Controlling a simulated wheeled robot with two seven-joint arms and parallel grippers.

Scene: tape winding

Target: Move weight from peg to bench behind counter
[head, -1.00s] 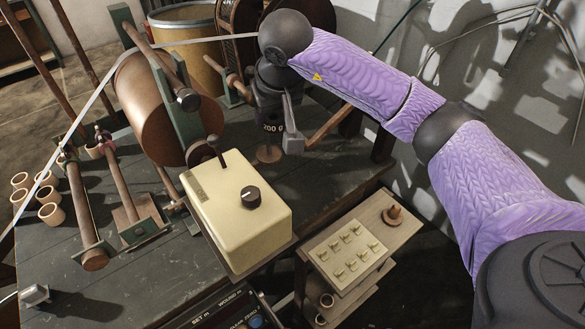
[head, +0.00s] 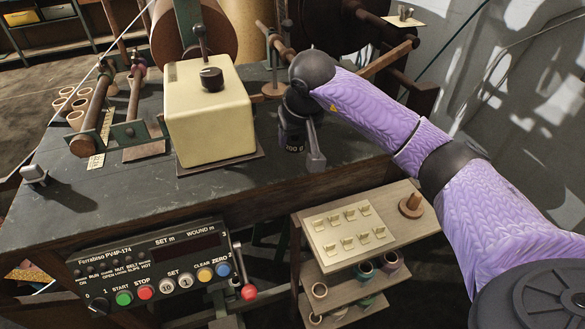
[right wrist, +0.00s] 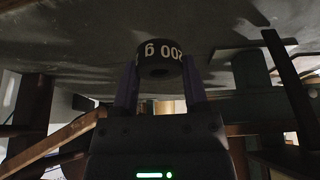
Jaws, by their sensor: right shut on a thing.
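In the right wrist view the weight (right wrist: 161,60) reads 200 g, upside down. My right gripper (head: 303,138) is shut on it, with a finger on each side in the wrist view (right wrist: 160,88). It is over the bench (head: 225,184), right of the cream box; I cannot tell if it touches the bench top. A counter panel (head: 155,268) with SET m and WOUND m displays is at the bench's front. A wooden peg on a round base (head: 411,205) stands on the side shelf. My left gripper is not in view.
The cream box (head: 210,115) with a knob and lever stands just left of the weight. A round wooden foot (head: 272,90) is behind the weight. The side shelf holds a board of small cream tabs (head: 347,236). Free bench top lies in front of the weight.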

